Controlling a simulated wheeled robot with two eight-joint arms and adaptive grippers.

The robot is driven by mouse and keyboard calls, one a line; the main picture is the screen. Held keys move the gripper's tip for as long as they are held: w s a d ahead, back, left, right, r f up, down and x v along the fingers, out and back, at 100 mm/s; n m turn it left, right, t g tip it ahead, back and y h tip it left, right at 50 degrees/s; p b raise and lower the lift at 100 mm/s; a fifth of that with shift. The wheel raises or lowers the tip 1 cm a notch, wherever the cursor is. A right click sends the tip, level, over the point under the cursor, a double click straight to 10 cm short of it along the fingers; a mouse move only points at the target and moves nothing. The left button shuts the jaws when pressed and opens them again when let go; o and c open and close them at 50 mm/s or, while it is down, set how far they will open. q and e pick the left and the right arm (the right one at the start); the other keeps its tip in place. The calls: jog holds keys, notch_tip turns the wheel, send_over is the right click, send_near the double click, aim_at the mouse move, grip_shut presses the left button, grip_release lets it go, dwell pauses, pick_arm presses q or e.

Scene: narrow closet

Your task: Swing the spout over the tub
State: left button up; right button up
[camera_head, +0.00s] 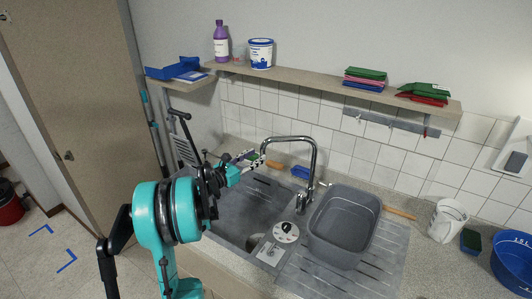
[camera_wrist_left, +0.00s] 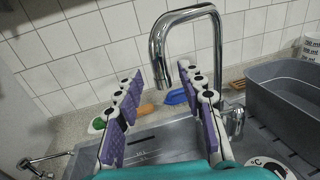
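The chrome spout (camera_head: 290,139) arches from its base behind the sink, and its free end hangs over the basin (camera_head: 235,215), left of the tub. The grey tub (camera_head: 338,258) stands on the ribbed drainboard to the right. My left gripper (camera_head: 252,158) is raised over the basin beside the spout's end. In the left wrist view my left gripper (camera_wrist_left: 161,74) has its purple-padded fingers apart, and the spout (camera_wrist_left: 157,45) shows with its end between the fingertips. Whether they touch, I cannot tell. The tub (camera_wrist_left: 285,95) is at the right there. My right gripper is not in view.
A wall shelf (camera_head: 310,84) holds a purple bottle (camera_head: 221,42), a white can (camera_head: 261,53) and folded cloths. A white cup (camera_head: 447,222) and a blue bowl (camera_head: 512,262) stand at the counter's right. A blue brush (camera_head: 300,172) lies behind the sink.

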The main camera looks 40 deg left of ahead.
aim_at(261, 153)
pick_arm(q)
jog(key=w, duration=0.4)
jog(key=shift+w+d, duration=0.2)
jog(key=shift+w, duration=0.2)
grip_shut()
